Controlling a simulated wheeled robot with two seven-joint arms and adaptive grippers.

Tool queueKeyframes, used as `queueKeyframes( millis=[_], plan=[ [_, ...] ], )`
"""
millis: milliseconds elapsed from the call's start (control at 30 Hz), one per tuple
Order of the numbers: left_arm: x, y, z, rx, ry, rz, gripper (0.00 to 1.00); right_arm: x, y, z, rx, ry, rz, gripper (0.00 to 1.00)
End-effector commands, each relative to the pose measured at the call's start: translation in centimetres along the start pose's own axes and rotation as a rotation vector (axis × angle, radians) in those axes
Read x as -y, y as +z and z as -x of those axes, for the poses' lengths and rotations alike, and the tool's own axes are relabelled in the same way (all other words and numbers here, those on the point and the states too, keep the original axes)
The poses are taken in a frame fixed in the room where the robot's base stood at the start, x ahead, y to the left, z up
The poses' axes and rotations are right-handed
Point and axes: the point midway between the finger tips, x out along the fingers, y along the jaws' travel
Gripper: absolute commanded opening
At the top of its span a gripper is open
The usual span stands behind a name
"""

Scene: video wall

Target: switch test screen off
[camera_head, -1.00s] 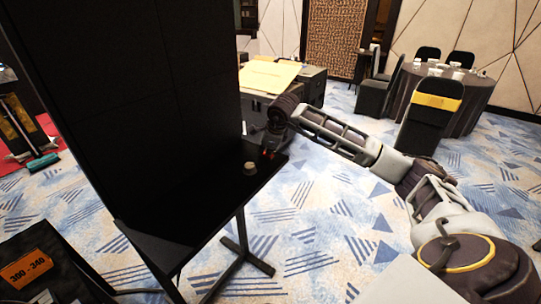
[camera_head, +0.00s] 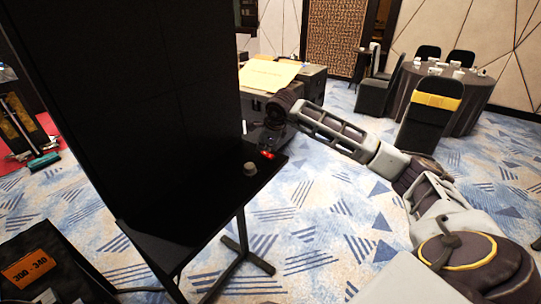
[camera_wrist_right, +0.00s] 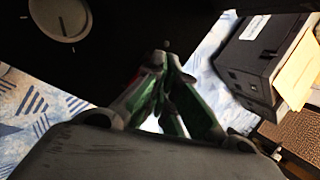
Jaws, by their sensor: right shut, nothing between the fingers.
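The tall screen (camera_head: 150,110) stands at the left in the head view, and its face is black. A dark shelf (camera_head: 215,215) juts out at its foot. A round grey knob (camera_head: 250,169) sits on this shelf; it also shows in the wrist view (camera_wrist_right: 60,17), with a line mark on its face. My right gripper (camera_head: 267,152) is shut and empty at the shelf's far end, beyond the knob. Its fingertips meet in the wrist view (camera_wrist_right: 168,62), close to a small pale dot on the dark surface. I cannot tell whether they touch it. My left gripper is out of view.
Dark cases (camera_head: 312,84) with a yellowish sheet on top stand behind the gripper. A box labelled 300-340 (camera_head: 35,272) is at the lower left. A round table with chairs (camera_head: 432,115) is at the back right. Patterned carpet lies open between.

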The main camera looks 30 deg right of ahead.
Motion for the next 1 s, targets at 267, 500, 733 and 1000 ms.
queueKeyframes(
  millis=[267, 500, 733, 1000],
  plan=[
    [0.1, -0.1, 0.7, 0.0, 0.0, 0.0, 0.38, 0.6, 0.5, 0.8, 0.001, -0.001, -0.001, 0.0],
    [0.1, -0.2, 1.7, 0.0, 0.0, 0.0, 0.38, 1.3, 1.2, 1.8, 0.001, -0.001, -0.001, 0.0],
    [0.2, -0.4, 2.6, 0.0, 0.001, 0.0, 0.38, 2.0, 2.0, 2.8, 0.002, -0.001, 0.0, 0.0],
    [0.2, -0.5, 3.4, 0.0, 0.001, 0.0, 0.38, 2.6, 2.5, 3.5, 0.0, 0.0, 0.0, 0.0]
  ],
)
